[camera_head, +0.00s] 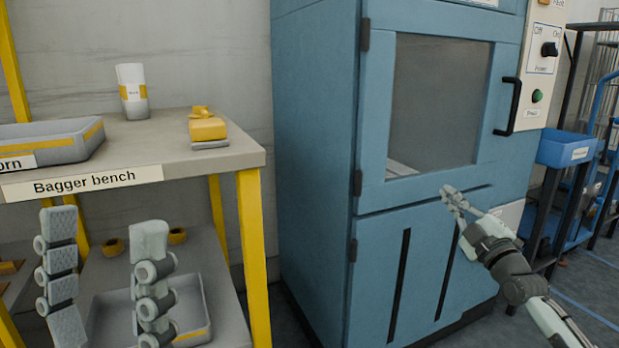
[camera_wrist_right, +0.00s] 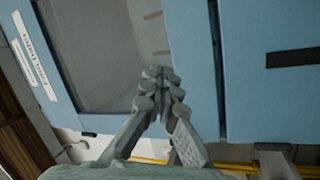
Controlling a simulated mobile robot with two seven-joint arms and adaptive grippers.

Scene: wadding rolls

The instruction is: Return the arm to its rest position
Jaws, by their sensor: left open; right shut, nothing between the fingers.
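My left gripper (camera_head: 104,222) is at the lower left of the head view, its two grey fingers pointing up and spread apart in front of the bench. Nothing is between them. My right gripper (camera_head: 451,193) comes in from the lower right with its fingers together and empty, in front of the blue cabinet (camera_head: 318,140) just below its window. In the right wrist view the fingertips (camera_wrist_right: 158,76) meet, with the cabinet door and its dark window behind them. I cannot tell whether they touch the cabinet.
The cabinet's window door (camera_head: 375,130) looks shut, with a black handle (camera_head: 508,108). The bagger bench (camera_head: 215,160) at left bears a grey tray (camera_head: 45,150), a white-and-yellow roll (camera_head: 132,90) and a yellow item (camera_head: 207,128). A blue bin (camera_head: 562,150) is at the right.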

